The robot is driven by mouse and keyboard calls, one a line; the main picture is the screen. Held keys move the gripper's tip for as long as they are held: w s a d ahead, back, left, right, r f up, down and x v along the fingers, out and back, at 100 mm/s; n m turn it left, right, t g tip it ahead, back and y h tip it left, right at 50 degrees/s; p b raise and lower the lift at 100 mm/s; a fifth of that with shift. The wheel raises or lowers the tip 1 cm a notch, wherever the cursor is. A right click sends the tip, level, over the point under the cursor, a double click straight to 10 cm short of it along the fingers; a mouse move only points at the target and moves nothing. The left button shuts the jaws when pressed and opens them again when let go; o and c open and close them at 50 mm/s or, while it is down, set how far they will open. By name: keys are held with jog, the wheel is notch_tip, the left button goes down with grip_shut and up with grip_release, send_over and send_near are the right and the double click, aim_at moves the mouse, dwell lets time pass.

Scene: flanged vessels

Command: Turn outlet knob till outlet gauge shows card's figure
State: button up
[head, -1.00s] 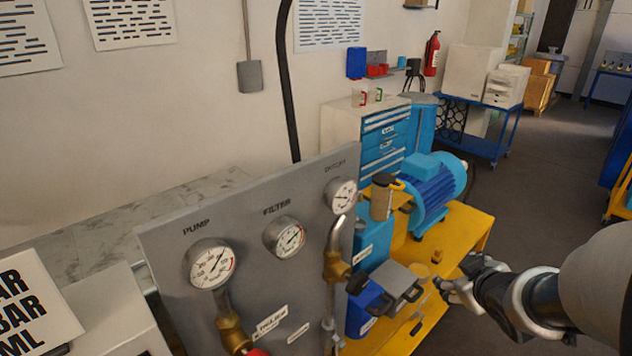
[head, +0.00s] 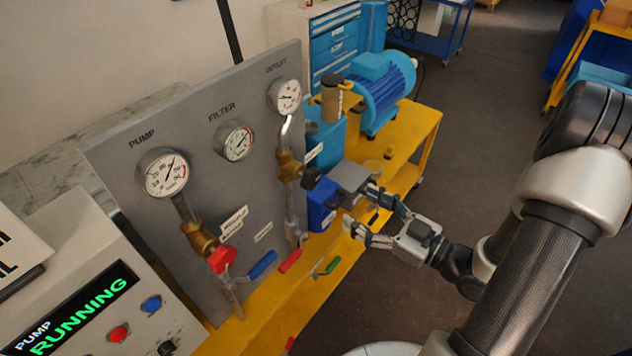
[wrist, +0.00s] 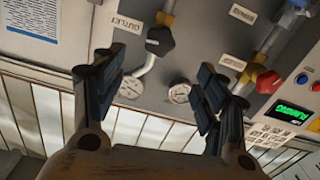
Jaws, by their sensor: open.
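The black outlet knob (head: 312,178) sits on the valve of the right-hand pipe on the grey panel. It also shows in the wrist view (wrist: 158,40), ahead of and between my fingers. The outlet gauge (head: 287,96) is round and white, above the knob; its needle is too small to read. It shows in the wrist view too (wrist: 132,88). My gripper (head: 360,207) is open and empty, to the right of and below the knob, apart from it. A white card (head: 14,248) is cut off at the left edge, and its figure cannot be read.
The panel also bears the filter gauge (head: 235,140), pump gauge (head: 163,173) and a red knob (head: 222,259). Blue, red and green lever handles stick out low down. A console (head: 90,310) reads "PUMP RUNNING".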

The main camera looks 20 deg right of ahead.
aim_at(314, 181)
jog(key=x, duration=1.3)
jog(key=shift+w+a+b, duration=0.1)
jog(key=shift+b, duration=0.25)
jog(key=c, duration=1.1)
jog(key=shift+o, duration=0.2)
jog(key=shift+m, duration=0.4)
jog(key=shift+m+p, duration=1.45)
jog(key=shift+m, duration=1.25)
jog(key=o, duration=1.1)
jog(key=shift+c, duration=0.2)
